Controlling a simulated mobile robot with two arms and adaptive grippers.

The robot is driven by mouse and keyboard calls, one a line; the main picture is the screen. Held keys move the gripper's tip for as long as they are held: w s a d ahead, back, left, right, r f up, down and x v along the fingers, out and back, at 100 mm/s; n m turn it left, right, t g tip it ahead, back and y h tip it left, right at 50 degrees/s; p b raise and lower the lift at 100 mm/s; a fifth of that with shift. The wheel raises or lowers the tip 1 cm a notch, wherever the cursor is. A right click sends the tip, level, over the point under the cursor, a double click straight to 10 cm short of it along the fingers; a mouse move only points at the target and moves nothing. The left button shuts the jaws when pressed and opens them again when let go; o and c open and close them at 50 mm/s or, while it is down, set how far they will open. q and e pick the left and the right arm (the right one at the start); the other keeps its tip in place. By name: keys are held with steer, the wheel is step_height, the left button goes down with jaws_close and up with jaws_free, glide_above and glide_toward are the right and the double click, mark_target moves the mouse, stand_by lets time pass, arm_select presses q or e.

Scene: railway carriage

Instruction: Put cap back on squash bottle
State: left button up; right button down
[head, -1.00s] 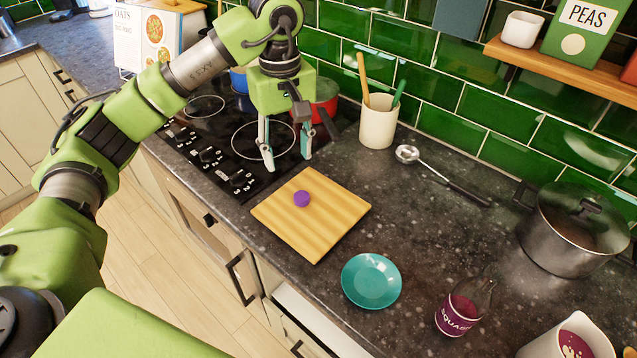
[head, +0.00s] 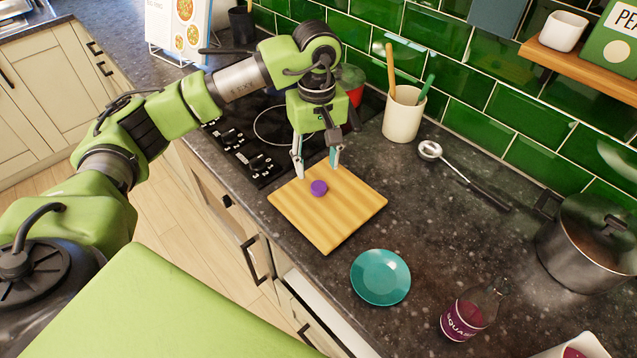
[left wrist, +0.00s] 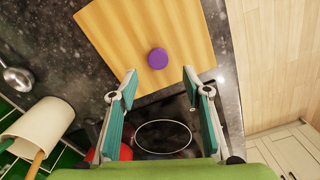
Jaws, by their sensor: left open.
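The purple cap (head: 319,187) lies on the wooden cutting board (head: 325,222). My left gripper (head: 317,172) is open and empty, above the far edge of the board and just behind the cap. In the left wrist view the cap (left wrist: 157,58) lies beyond and between the two open fingertips (left wrist: 160,78), on the board (left wrist: 196,35), touched by neither. The squash bottle (head: 470,311) stands upright on the dark worktop at the lower right, with a purple label; its neck is clear and shows no cap. My right gripper is not in view.
A teal plate (head: 380,277) sits between board and bottle. The hob (head: 262,135) is left of the board. A pitcher (head: 577,347) is cut off at bottom right.

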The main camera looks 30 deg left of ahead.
mark_target(319, 187)
arm_select(q)
steer(key=shift+f, duration=0.8)
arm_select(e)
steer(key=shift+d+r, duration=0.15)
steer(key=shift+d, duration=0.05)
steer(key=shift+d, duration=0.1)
arm_select(q)
steer(key=shift+d+f+p, duration=0.1)
steer(key=shift+f+p, duration=0.2)
steer(key=shift+p, duration=0.2)
steer(key=f+p, duration=0.2)
steer(key=f, duration=0.1)
steer(key=shift+d+f, duration=0.2)
steer(key=shift+f, duration=0.6)
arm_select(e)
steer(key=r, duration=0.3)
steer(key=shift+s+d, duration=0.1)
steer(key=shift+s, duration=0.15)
